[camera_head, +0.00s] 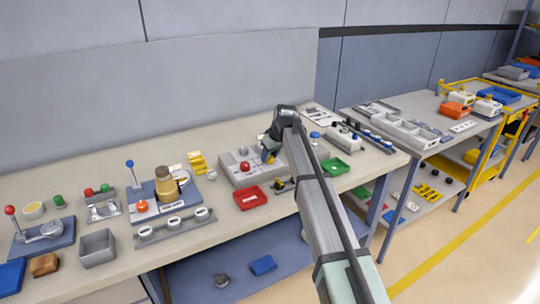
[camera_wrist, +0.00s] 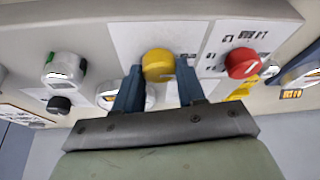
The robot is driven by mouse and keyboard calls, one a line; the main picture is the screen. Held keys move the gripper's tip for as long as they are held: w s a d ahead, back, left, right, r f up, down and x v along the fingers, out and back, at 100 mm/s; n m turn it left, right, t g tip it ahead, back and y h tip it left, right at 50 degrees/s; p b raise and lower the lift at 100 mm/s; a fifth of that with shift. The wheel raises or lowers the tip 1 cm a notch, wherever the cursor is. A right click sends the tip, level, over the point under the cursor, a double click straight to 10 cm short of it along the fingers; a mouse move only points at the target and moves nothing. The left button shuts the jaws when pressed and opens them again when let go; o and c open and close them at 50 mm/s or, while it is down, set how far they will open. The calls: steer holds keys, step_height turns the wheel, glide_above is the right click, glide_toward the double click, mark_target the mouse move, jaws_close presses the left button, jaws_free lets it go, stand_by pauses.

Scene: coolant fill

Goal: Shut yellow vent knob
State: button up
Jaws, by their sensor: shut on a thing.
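The yellow vent knob (camera_wrist: 158,64) is round and sits on the face of a light grey panel, in the upper middle of the wrist view. My gripper (camera_wrist: 159,78) has its two blue fingers on either side of the knob, shut on it. In the head view my gripper (camera_head: 272,148) is over the light grey unit (camera_head: 240,180) on the bench, and the yellow knob is mostly hidden there. I cannot tell how far the knob is turned.
A red knob (camera_wrist: 241,63) is just right of the yellow one. A white-and-green knob (camera_wrist: 64,68) and a black knob (camera_wrist: 59,105) are to the left. A red tray (camera_head: 250,197) and a green tray (camera_head: 335,167) lie near the bench's front edge.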

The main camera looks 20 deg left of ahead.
steer(key=c, duration=0.3)
steer(key=shift+m, duration=0.3)
steer(key=m+t+h, duration=0.1)
steer(key=m, duration=0.2)
steer(key=shift+s+a, duration=0.1)
steer(key=shift+s, duration=0.05)
steer(key=m, duration=0.2)
steer(key=m+t+h, duration=0.1)
steer(key=m, duration=0.2)
steer(key=shift+a+h, duration=0.1)
steer(key=shift+h, duration=0.2)
steer(key=m+h, duration=0.1)
steer(key=m, duration=0.3)
steer(key=shift+a+m+h, duration=0.1)
steer(key=shift+m+h, duration=0.2)
steer(key=shift+h, duration=0.1)
steer(key=shift+a+m+h, duration=0.1)
steer(key=shift+m+h, duration=0.7)
steer(key=shift+m, duration=1.4)
steer(key=shift+g, duration=0.4)
